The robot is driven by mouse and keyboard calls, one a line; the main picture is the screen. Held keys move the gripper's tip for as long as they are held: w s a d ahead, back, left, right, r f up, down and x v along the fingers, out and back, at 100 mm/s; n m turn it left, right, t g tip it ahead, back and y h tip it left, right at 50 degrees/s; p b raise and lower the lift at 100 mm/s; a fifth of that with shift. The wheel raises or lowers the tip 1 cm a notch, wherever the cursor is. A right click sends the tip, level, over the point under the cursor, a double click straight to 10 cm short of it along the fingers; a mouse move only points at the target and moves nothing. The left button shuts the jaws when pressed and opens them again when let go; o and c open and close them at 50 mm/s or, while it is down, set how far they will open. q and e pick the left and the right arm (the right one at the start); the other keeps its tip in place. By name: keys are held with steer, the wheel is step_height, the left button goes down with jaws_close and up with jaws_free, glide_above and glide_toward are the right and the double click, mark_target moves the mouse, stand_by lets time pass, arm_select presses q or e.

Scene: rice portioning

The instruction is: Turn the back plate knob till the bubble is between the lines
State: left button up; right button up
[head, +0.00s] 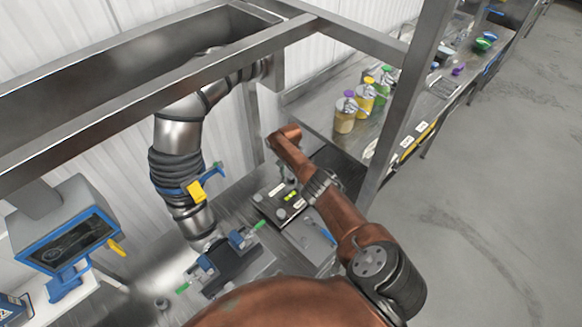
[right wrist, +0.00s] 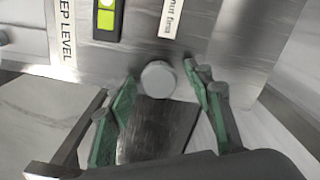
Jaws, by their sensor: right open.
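In the right wrist view, a round grey knob (right wrist: 158,78) sits beside a small label whose text is upside down and hard to read. My right gripper (right wrist: 165,92) is open, with its green-padded fingers on either side of the knob; I cannot tell whether they touch it. A bright green level vial (right wrist: 106,18) in a dark housing is near the top, cut off by the frame; I cannot make out its bubble or lines. In the head view, the dark panel (head: 268,205) bears the green level (head: 291,196) and knobs, beneath my right arm. My left gripper is not in view.
A blue-framed screen (head: 70,245) stands at left. A grey duct (head: 180,140) comes down near a blue clamp-like device (head: 237,240) with green handles. A steel frame post (head: 405,110) rises right of my arm. Coloured-lid jars (head: 345,115) stand on the back bench.

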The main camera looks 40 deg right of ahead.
mark_target(291, 174)
step_height(291, 174, up, 12)
steer(key=shift+f, duration=0.25)
steer(key=shift+w, duration=0.1)
stand_by(0.5)
